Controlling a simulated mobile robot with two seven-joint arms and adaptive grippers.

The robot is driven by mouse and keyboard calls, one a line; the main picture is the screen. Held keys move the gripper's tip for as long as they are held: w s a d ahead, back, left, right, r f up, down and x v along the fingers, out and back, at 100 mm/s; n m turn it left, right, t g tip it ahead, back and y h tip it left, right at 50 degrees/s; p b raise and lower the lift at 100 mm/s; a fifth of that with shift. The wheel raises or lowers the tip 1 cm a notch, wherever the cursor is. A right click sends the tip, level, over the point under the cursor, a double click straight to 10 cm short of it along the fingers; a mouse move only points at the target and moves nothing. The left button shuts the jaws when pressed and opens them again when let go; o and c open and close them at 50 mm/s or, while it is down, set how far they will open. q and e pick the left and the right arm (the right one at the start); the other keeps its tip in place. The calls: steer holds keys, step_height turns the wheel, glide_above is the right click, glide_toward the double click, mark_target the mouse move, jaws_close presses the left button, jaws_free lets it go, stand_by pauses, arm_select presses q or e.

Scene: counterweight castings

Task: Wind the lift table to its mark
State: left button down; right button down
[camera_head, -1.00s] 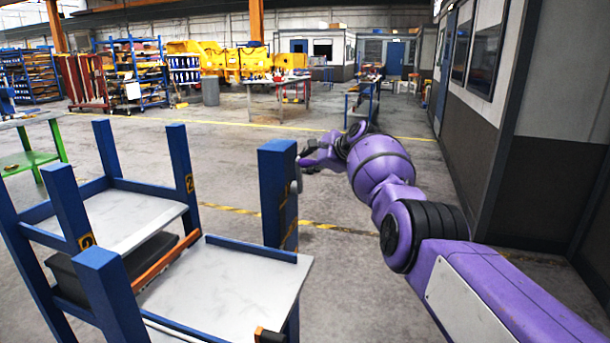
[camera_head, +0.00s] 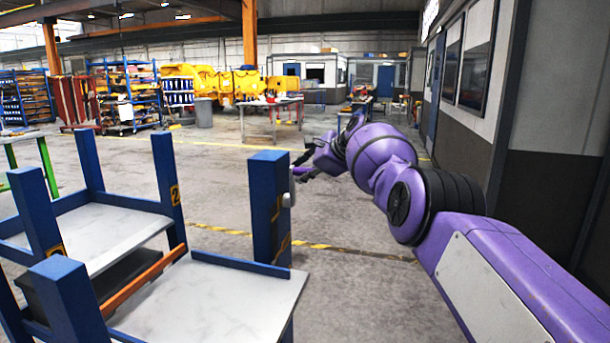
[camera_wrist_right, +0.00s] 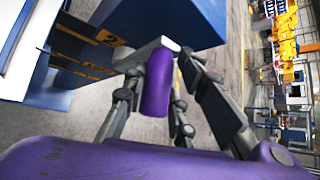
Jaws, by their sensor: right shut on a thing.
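The lift table appears to be the blue frame with a pale grey plate (camera_head: 205,305) at front centre. Its tall blue post (camera_head: 268,205) stands at the plate's far right corner, with yellowish marks low on its side. A small pale knob (camera_head: 287,200) sits on the post's right face. My right gripper (camera_head: 302,168) is beside the post. In the wrist view its grey fingers (camera_wrist_right: 155,100) are closed around a purple grip (camera_wrist_right: 157,85), apparently the crank handle, by a pale bracket (camera_wrist_right: 150,50) on the post. My left gripper is out of view.
A blue rack with posts labelled 2 (camera_head: 175,195) stands at left, with a pale shelf (camera_head: 105,230) and a dark bin below. An orange bar (camera_head: 145,280) lies between the rack and the plate. Grey wall panels (camera_head: 545,190) stand at right.

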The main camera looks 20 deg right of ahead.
steer(key=shift+d+r, duration=0.15)
steer(key=shift+r, duration=0.05)
steer(key=c, duration=1.6)
jaws_free()
steer(key=shift+o, duration=0.2)
steer(key=shift+f, duration=0.15)
steer(key=shift+s+d+r, duration=0.2)
steer(key=shift+r, duration=0.05)
steer(key=shift+s+d+r, duration=0.15)
steer(key=shift+s+r, duration=0.2)
steer(key=shift+s, duration=0.4)
steer(key=v, duration=0.9)
steer(key=shift+s+r, duration=0.15)
steer(key=shift+r, duration=0.1)
steer(key=shift+d, duration=0.1)
